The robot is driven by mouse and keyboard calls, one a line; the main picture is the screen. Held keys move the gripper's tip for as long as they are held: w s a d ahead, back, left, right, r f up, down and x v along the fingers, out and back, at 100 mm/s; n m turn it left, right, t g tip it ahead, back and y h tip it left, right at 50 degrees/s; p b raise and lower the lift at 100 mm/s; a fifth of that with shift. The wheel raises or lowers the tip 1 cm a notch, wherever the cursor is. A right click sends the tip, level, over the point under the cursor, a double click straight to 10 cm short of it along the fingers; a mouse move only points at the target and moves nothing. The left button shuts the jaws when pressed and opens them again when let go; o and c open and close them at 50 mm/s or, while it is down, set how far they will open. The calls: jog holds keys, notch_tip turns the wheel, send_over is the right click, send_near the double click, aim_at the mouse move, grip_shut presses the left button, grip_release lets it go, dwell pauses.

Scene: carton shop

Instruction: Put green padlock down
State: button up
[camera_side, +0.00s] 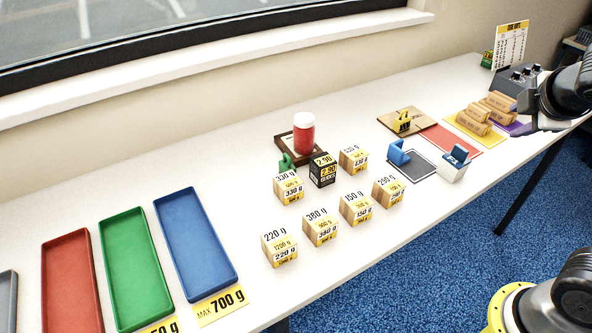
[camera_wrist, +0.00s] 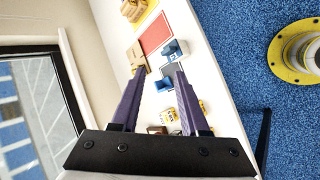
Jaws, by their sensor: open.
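A small green object (camera_side: 285,162), which looks like the green padlock, stands on the white table behind the 330 g box (camera_side: 288,188) and by the dark brown board; the box partly hides it. I cannot make it out in the wrist view. My gripper (camera_wrist: 159,70) is open, with nothing between its two purple fingers. In the side view the dark end of my arm (camera_side: 540,108) is at the right, over the far right part of the table, well apart from the green object.
Several weight-marked boxes (camera_side: 357,208) fill the middle table. A red jar (camera_side: 304,134) stands on the brown board. Blue (camera_side: 197,240), green (camera_side: 136,262) and red (camera_side: 70,285) trays lie left. A blue bracket-like piece (camera_side: 398,153) stands by a dark mat (camera_side: 419,168). Cardboard rolls (camera_side: 474,120) lie right.

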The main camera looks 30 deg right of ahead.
jog(key=w+a+f+n+t, duration=0.1)
jog(key=w+a+n+t, duration=0.2)
jog(key=w+a+n, duration=0.45)
jog(key=w+a+f+n+t, duration=0.25)
jog(key=w+a+n, duration=0.25)
jog(key=w+n, duration=0.55)
jog(key=w+a+f+n+t+y, duration=0.1)
jog(key=w+a+f+n, duration=0.15)
jog(key=a, duration=0.35)
jog(key=w+a+f+n+t+y, duration=0.2)
jog(key=a+f+n, duration=0.1)
jog(key=a+f, duration=0.15)
jog(key=n+y, duration=0.2)
jog(key=n, duration=0.1)
send_near(289, 159)
jog(key=w, duration=0.3)
jog(key=shift+w+f+g, duration=0.3)
jog(key=shift+w+g, duration=0.05)
jog(key=shift+w, duration=0.05)
jog(key=shift+x, duration=2.6)
jog(key=shift+s+d+f, duration=0.15)
grip_shut()
